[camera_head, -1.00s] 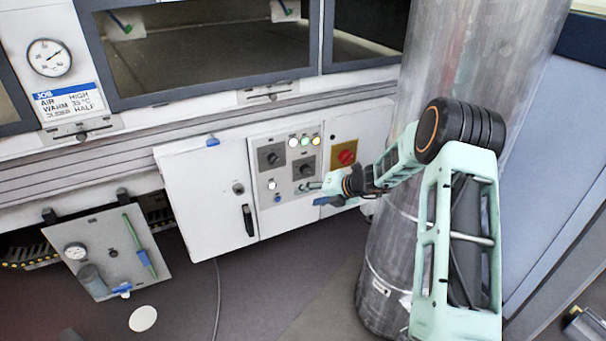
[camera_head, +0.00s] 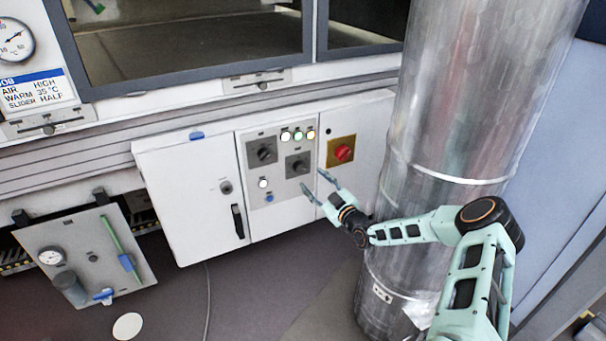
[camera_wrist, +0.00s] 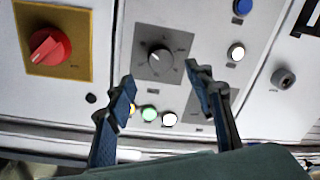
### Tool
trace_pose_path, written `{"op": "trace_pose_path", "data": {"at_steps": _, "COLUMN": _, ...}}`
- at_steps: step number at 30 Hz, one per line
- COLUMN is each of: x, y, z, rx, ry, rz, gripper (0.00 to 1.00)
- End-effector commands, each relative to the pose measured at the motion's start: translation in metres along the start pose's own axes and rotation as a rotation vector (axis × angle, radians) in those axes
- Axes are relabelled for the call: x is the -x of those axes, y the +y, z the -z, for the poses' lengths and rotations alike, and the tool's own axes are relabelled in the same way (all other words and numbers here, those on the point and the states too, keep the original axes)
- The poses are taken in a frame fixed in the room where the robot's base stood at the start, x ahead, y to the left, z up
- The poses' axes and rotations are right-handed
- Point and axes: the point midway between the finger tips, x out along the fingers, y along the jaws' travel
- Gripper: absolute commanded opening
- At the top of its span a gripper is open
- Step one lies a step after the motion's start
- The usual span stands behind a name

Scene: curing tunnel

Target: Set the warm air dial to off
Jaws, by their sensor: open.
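Two grey square plates with dark round dials are on the white control panel: an upper left dial (camera_head: 263,152) and a lower right dial (camera_head: 298,166). Their labels are too small to read, so I cannot tell which is the warm air dial. My gripper (camera_head: 312,180) is open and empty, in front of the panel near the lower right dial. In the wrist view, the lower right dial (camera_wrist: 159,57) lies just beyond and between my fingertips (camera_wrist: 160,76), apart from them. The other dial's plate is mostly hidden behind the right finger.
A red knob on a yellow plate (camera_head: 343,152) sits right of the dials. Indicator lights (camera_head: 298,135) are above, and a white button (camera_head: 263,183) and a blue button (camera_head: 269,198) below left. A large metal duct (camera_head: 455,110) stands close to the right.

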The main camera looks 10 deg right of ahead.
Motion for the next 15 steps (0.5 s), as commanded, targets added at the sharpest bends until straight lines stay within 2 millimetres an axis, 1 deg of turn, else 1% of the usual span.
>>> {"op": "trace_pose_path", "data": {"at_steps": 1, "x": -0.012, "y": -0.003, "z": -0.002, "rx": 0.003, "ry": 0.003, "rz": 0.002, "gripper": 0.48}}
{"op": "trace_pose_path", "data": {"at_steps": 6, "x": -0.043, "y": -0.003, "z": -0.002, "rx": 0.005, "ry": 0.002, "rz": 0.002, "gripper": 0.48}}
{"op": "trace_pose_path", "data": {"at_steps": 10, "x": -0.06, "y": -0.002, "z": -0.002, "rx": 0.005, "ry": 0.001, "rz": 0.002, "gripper": 0.48}}
{"op": "trace_pose_path", "data": {"at_steps": 15, "x": -0.07, "y": -0.001, "z": -0.001, "rx": 0.003, "ry": 0.0, "rz": 0.002, "gripper": 0.48}}
